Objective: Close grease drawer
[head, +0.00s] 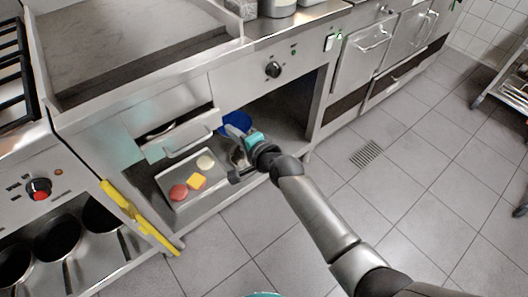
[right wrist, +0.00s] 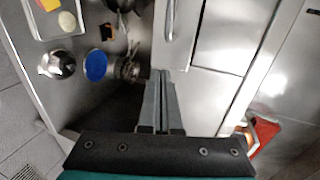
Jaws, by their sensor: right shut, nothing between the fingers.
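The grease drawer (head: 180,142) is a steel drawer under the griddle, at left centre in the head view. It stands partly open, its front out from the cabinet face and part of its dark inside visible. Its bar handle (head: 188,144) runs across the front. In the right wrist view a bar handle (right wrist: 171,20) shows at the top. My right gripper (head: 236,131) is to the right of the drawer, in front of the open shelf space, apart from the drawer front. Its fingers (right wrist: 162,100) are shut and empty. My left gripper is not in view.
A tray (head: 171,178) with food pieces lies on the shelf below the drawer. A blue dish (head: 236,119) sits behind my right gripper. A yellow bar (head: 140,217) juts out at the lower left. A control knob (head: 273,70) is on the panel. Tiled floor (head: 420,170) lies clear at right.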

